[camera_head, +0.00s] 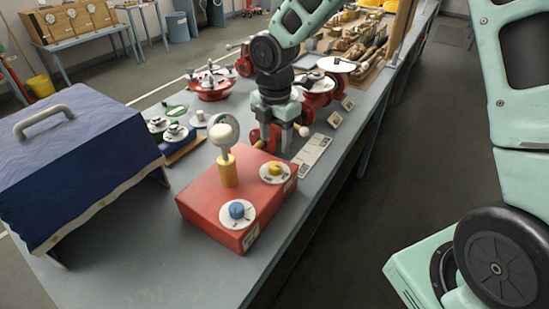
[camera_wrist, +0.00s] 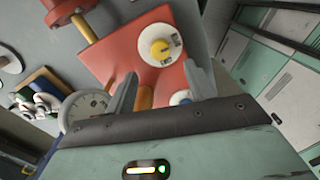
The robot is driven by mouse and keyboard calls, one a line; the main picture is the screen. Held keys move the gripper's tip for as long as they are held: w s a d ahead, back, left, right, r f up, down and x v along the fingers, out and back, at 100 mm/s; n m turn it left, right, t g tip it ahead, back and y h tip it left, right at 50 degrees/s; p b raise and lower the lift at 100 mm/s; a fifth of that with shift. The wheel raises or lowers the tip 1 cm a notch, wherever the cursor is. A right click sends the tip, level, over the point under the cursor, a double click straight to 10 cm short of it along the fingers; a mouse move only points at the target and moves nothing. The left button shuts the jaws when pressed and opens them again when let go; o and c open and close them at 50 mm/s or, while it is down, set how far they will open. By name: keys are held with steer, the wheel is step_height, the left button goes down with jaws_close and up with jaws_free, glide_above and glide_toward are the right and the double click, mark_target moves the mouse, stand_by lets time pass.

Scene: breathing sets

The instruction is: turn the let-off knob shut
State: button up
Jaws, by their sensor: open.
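A red box (camera_head: 205,205) stands on the grey bench. Its top carries a yellow knob (camera_head: 275,168) and a blue knob (camera_head: 236,210), each on a white dial; I cannot tell which is the let-off knob. A yellow post (camera_head: 228,172) with a round gauge (camera_head: 224,134) rises from the box. My gripper (camera_head: 277,142) is open and points down, above and just behind the yellow knob. Nothing is held.
A blue covered case (camera_head: 75,160) with a grey handle stands to the left. Red devices (camera_head: 211,84) and a paper sheet (camera_head: 313,150) lie behind the box. The bench's right edge is close to the box, with open floor (camera_head: 400,175) beyond.

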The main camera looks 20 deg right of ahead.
mark_target(275, 165)
step_height(275, 165, down, 8)
steer(key=shift+f+p, duration=0.15)
steer(key=shift+p, duration=0.55)
steer(key=c, duration=1)
